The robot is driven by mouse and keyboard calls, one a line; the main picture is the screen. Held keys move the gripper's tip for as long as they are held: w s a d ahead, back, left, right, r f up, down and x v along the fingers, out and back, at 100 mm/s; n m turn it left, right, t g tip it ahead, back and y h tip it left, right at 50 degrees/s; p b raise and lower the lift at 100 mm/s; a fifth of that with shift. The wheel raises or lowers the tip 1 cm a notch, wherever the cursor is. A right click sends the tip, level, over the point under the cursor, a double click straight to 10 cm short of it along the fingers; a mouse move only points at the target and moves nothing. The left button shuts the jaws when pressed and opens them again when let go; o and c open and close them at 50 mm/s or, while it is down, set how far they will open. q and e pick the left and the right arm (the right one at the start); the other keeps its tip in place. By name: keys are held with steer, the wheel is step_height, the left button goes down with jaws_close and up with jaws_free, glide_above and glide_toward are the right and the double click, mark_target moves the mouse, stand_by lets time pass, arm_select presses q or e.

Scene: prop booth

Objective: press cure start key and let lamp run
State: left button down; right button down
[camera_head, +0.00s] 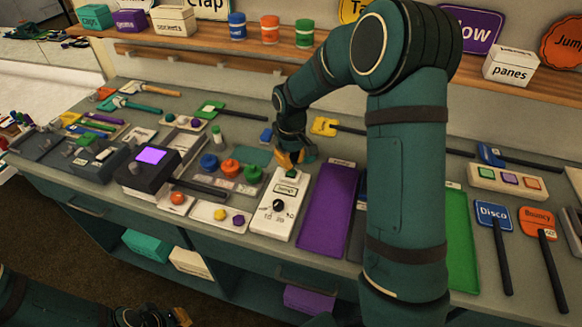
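A white control box (264,217) with a black knob (278,205), a small label and a green key (291,174) at its far end stands on the bench in the middle. My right gripper (297,160), with orange-yellow fingertips, points down just above or at the green key; I cannot tell if it touches. Its finger gap is too small to make out. A dark box with a lit purple panel (151,155) stands left of it. My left gripper (180,317) is low at the bottom left, away from the bench top; its opening is unclear.
A purple mat (328,210) lies right of the control box. Blue, orange and green round pieces (230,168) stand to its left. My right arm covers part of the bench. Paddle signs (493,216) lie at the right; a wooden shelf (190,42) runs behind.

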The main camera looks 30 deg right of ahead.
mark_target(291, 171)
steer(key=shift+r+p, duration=1.65)
steer(key=shift+r, duration=0.75)
